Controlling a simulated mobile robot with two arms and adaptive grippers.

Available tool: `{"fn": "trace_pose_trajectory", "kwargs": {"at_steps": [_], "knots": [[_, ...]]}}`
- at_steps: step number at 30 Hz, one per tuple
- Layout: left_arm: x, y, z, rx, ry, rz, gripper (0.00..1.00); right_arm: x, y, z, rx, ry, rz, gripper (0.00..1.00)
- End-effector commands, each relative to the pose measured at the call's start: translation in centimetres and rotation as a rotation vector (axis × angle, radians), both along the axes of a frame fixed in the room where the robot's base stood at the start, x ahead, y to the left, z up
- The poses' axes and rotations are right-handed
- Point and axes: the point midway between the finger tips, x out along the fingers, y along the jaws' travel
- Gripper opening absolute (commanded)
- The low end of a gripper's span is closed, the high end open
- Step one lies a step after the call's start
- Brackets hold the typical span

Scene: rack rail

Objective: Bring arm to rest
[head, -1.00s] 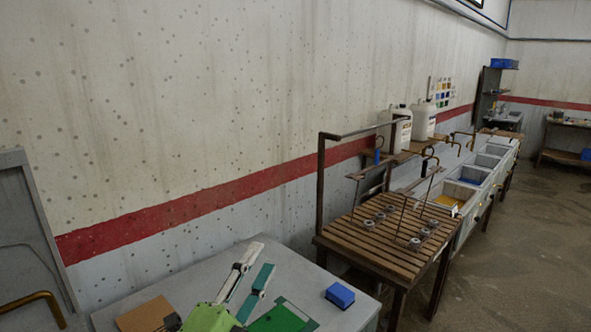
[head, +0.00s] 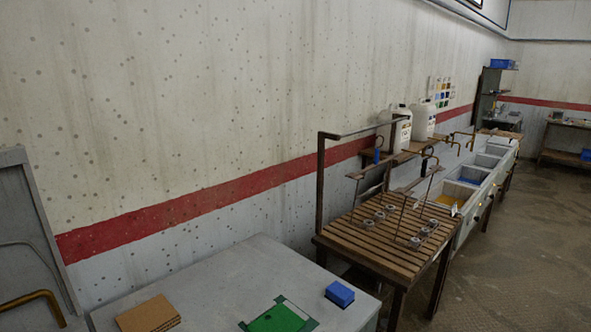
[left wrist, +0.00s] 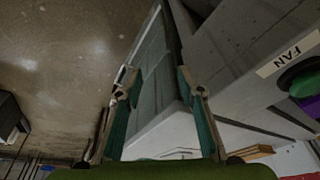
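My left gripper (left wrist: 158,95) shows in the left wrist view with its two green-padded fingers spread wide apart. Nothing is between the fingers; a grey panel and the floor show behind them. No gripper or arm shows in the head view now. My right gripper is in neither view.
A grey worktop (head: 225,283) in the head view carries a brown block (head: 148,314), a green plate (head: 278,319) and a blue block (head: 340,293). A slatted table (head: 375,232) with a metal rail (head: 321,185) stands to its right, before a row of basins. Floor at right is clear.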

Motion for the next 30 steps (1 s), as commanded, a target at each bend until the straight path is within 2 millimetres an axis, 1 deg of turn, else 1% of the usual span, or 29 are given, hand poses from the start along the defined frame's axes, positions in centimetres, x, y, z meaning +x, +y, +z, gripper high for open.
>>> {"fn": "trace_pose_trajectory", "kwargs": {"at_steps": [1,5,8,9,11,12,14,15,17,18,20,21,23,24,26,27,30], "knots": [[0.2,0.0,-2.1,0.002,0.008,-0.002,0.35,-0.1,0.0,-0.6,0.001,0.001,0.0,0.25],[0.7,-0.2,-6.8,0.003,0.025,-0.005,0.35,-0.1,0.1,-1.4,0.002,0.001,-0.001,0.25],[0.8,-0.2,-11.3,0.004,0.039,-0.008,0.35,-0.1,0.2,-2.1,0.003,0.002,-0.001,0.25],[0.6,-0.2,-13.4,0.005,0.047,-0.01,0.35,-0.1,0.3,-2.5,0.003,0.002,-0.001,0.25],[0.3,-0.2,-16.7,0.005,0.058,-0.012,0.35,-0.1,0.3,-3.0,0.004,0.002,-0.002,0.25],[0.0,-0.2,-19.0,0.006,0.065,-0.013,0.35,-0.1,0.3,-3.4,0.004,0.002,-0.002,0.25],[-0.7,-0.1,-22.3,0.008,0.077,-0.016,0.35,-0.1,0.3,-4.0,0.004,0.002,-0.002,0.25],[-1.2,-0.1,-24.5,0.008,0.084,-0.017,0.35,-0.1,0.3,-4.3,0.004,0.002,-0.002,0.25],[-2.3,0.1,-27.7,0.01,0.097,-0.02,0.35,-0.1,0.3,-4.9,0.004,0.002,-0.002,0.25],[-3.1,0.2,-29.8,0.011,0.103,-0.021,0.35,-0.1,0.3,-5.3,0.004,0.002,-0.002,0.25],[-4.4,0.4,-32.7,0.012,0.116,-0.024,0.35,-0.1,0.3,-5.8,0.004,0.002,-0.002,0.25],[-5.4,0.5,-34.7,0.013,0.123,-0.026,0.35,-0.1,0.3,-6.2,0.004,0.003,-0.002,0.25],[-7.1,0.8,-37.4,0.015,0.136,-0.029,0.35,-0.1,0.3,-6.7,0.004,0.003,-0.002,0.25],[-8.3,1.0,-39.1,0.016,0.144,-0.031,0.35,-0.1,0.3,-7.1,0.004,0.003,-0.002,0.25],[-10.2,1.3,-41.4,0.017,0.155,-0.033,0.35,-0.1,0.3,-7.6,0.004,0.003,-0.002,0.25],[-11.4,1.5,-42.9,0.018,0.162,-0.034,0.35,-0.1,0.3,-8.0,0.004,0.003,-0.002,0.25],[-14.4,2.1,-45.7,0.021,0.178,-0.039,0.35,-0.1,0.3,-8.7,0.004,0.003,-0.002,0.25]]}}
